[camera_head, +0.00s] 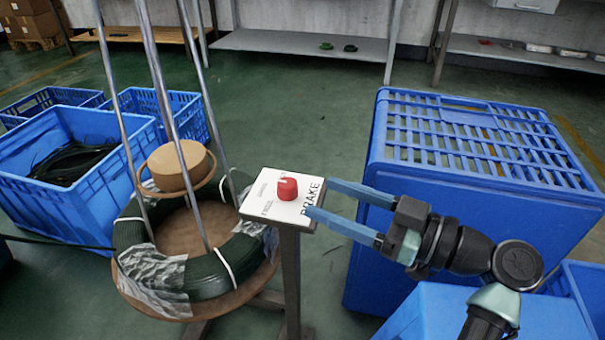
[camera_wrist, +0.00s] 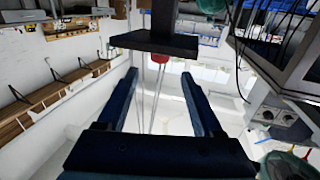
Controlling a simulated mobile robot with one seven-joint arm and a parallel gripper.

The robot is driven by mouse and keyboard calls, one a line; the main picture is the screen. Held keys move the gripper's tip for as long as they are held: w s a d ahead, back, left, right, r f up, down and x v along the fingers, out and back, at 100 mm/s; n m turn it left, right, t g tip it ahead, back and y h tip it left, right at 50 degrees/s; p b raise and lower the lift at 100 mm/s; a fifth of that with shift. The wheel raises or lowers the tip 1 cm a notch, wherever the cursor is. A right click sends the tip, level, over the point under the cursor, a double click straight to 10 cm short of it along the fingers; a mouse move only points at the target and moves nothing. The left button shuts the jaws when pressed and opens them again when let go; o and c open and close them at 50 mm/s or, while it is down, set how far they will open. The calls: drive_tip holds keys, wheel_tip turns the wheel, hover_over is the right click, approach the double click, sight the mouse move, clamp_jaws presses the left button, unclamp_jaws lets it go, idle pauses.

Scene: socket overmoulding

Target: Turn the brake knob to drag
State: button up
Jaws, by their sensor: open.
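The red brake knob (camera_head: 287,189) stands on a white panel (camera_head: 262,207) marked BRAKE, on top of a post. A word like FREE shows at the panel's lower left; the other small labels are too blurred to read, and I cannot tell the knob's setting. My gripper (camera_head: 320,199) is open, its two blue fingers pointing left at the panel's right side, apart from the knob. In the wrist view the knob (camera_wrist: 160,56) shows between and beyond the fingertips (camera_wrist: 159,74), against the dark panel edge (camera_wrist: 155,42). Nothing is between the fingers.
A coil of dark green cable (camera_head: 200,270) lies on a round stand with metal rods, left of the post. A big blue crate (camera_head: 440,190) stands close behind and right of my gripper. More blue crates (camera_head: 70,205) stand at left. Green floor behind is clear.

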drive_tip(key=p+v, duration=0.1)
drive_tip(key=v, duration=0.4)
idle(0.3)
drive_tip(key=w+a+r+m+t+h+p, duration=0.2)
drive_tip(key=w+r+h+p, duration=0.1)
drive_tip(key=r, duration=0.5)
drive_tip(key=w+a+r+m+t+h+p, duration=0.2)
drive_tip(key=w+r+t+h+p, duration=0.15)
drive_tip(key=r, duration=0.35)
drive_tip(key=w+a+r+m+t+h+p, duration=0.2)
drive_tip(key=w+r+h, duration=0.1)
drive_tip(key=r, duration=0.5)
drive_tip(key=s+a+r+m+t+h+p, duration=0.25)
drive_tip(key=s+r, duration=0.35)
drive_tip(key=r, duration=0.4)
drive_tip(key=s+a+r+m+t+h+p, duration=0.1)
drive_tip(key=s+r+t+p, duration=0.4)
drive_tip(key=r, duration=0.6)
drive_tip(key=s+a+r+m+t+h+p, duration=0.1)
drive_tip(key=s+a+r+m+t+h, duration=0.15)
drive_tip(key=s+r, duration=0.55)
wheel_tip(320, 180, up, 37)
drive_tip(key=w+d+p, duration=0.1)
drive_tip(key=w+p, duration=0.1)
drive_tip(key=p, duration=3.3)
drive_tip(key=shift+n, duration=0.3)
